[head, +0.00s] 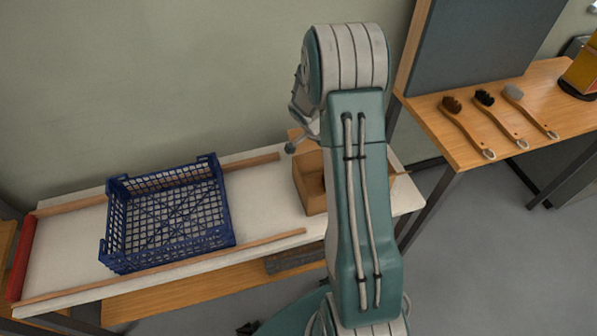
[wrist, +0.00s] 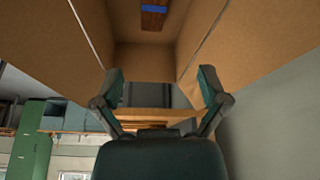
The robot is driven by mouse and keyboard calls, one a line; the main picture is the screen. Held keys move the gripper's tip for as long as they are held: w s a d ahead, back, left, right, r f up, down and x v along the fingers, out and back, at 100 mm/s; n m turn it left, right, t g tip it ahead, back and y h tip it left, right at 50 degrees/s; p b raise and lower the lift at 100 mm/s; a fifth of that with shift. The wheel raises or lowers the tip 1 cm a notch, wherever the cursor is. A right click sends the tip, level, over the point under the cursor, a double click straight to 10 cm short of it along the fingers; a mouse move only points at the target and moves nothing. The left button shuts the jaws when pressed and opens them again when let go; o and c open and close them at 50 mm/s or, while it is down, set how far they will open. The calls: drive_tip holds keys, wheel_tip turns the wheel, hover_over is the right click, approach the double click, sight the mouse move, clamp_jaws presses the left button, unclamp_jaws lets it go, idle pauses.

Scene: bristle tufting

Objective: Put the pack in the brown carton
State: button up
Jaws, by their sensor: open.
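The open brown carton (head: 313,198) stands on the right part of the white table, partly hidden by my arm in the head view. The wrist view looks into its cardboard walls and flaps (wrist: 245,45). A brown pack with a blue band (wrist: 153,18) lies inside the carton, cut off by the top edge of the wrist view. My gripper (wrist: 160,76) is open, with nothing between its two fingers. In the head view, part of my gripper (head: 293,146) shows above the carton's back left side. The rest is behind my arm.
An empty blue lattice crate (head: 168,215) stands on the white table (head: 70,245), between wooden rails. Several wooden-handled brushes (head: 499,118) lie on the bench at right, with a dark upright panel (head: 480,45) behind. White table surface is clear between crate and carton.

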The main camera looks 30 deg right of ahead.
drive_tip(key=s+a+r+n+t, duration=0.1)
drive_tip(key=a+r+n, duration=0.1)
drive_tip(key=a+r, duration=0.4)
drive_tip(key=s+a+r+n+t, duration=0.1)
drive_tip(key=s+a+r+n, duration=0.15)
drive_tip(key=r, duration=0.55)
drive_tip(key=s+a+r+n+t+y, duration=0.2)
drive_tip(key=s+a+r+n, duration=0.4)
drive_tip(key=s+a+n, duration=0.1)
drive_tip(key=s+a+r+n+t+y, duration=0.2)
drive_tip(key=s+a+r+n, duration=0.5)
drive_tip(key=s+a, duration=0.3)
drive_tip(key=shift+s+r, duration=0.25)
drive_tip(key=shift+s, duration=0.65)
